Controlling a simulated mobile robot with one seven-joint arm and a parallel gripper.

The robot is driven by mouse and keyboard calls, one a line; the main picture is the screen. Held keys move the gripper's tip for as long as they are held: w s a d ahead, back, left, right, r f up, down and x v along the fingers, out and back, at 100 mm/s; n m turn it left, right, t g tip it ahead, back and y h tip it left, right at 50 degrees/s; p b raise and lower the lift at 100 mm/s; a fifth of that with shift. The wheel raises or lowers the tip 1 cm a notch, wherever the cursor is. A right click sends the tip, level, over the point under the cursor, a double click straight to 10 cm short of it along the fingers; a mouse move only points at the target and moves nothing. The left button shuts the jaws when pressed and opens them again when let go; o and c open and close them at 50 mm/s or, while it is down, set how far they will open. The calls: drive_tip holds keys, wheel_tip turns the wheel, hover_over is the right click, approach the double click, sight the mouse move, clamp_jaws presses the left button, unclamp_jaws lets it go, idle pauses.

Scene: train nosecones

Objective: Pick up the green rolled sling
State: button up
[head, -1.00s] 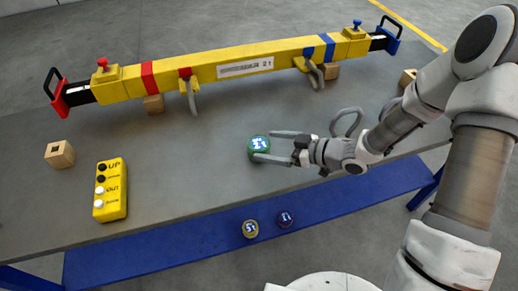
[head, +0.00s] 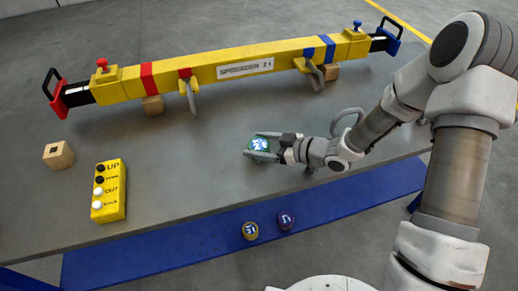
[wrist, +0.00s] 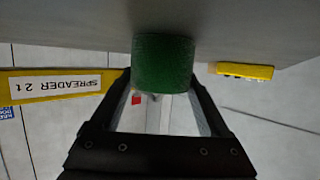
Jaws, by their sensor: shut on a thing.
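The green rolled sling (head: 258,144) is a short green roll with a blue and white label on its top face. It is at the middle of the grey table, near the front edge. My gripper (head: 262,147) is shut on it, with one finger on each side. In the wrist view the green roll (wrist: 163,62) fills the space between the fingertips (wrist: 162,80). I cannot tell whether the roll touches the table.
A yellow spreader beam (head: 228,69) lies across the back of the grey table (head: 200,150). A yellow control box (head: 108,190) and a wooden block (head: 58,154) are at left. A yellow roll (head: 250,231) and a purple roll (head: 286,220) lie on the lower blue shelf (head: 350,203).

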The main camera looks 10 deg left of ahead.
drive_tip(key=shift+c, duration=0.8)
drive_tip(key=shift+r, duration=0.1)
